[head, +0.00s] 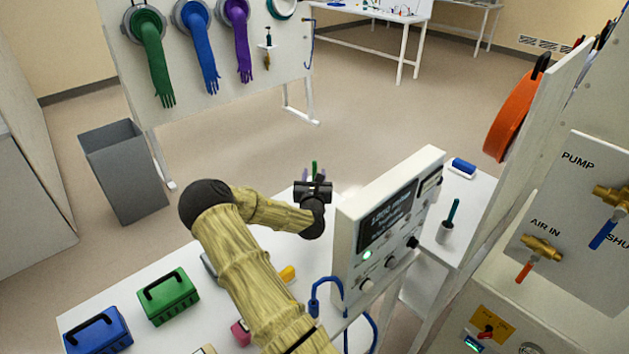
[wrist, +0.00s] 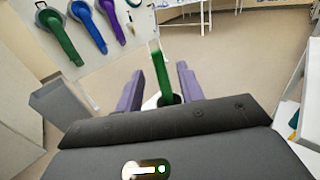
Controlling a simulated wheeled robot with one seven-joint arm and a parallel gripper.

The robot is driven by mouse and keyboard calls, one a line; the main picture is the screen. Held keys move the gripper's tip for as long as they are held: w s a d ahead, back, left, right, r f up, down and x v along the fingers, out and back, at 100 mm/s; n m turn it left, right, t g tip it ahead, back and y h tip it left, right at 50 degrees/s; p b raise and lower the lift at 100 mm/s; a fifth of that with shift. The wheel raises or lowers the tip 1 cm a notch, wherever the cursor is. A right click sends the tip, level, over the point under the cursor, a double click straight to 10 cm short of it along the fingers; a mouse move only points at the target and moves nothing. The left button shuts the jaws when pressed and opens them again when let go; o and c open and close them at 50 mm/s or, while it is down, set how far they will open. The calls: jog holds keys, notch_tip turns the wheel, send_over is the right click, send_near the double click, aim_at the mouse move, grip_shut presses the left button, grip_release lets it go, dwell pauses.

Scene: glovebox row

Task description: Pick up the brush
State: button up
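A slim green upright thing (wrist: 160,75), which looks like the brush's handle, stands between the fingers in the wrist view. Its tip shows just past my gripper in the head view (head: 314,166). Its lower end is hidden behind my gripper, so I cannot tell what it rests in. My gripper (wrist: 160,85) is open, with purple fingers on either side of the green thing and a visible gap to each. In the head view my gripper (head: 314,176) is over the far end of the white bench (head: 215,222).
A white control box (head: 390,225) stands close right of my gripper. Green (head: 168,297) and blue (head: 98,333) cases sit at the bench's near left. A grey bin (head: 125,180) stands on the floor.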

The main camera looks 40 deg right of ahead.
aim_at(314, 168)
jog(key=shift+w+d+r+p, duration=0.15)
jog(key=shift+w+d+p, duration=0.2)
jog(key=shift+w, duration=0.1)
jog(key=shift+f+p+x, duration=0.2)
jog(key=shift+p+x, duration=0.5)
jog(key=shift+x, duration=1.35)
grip_shut()
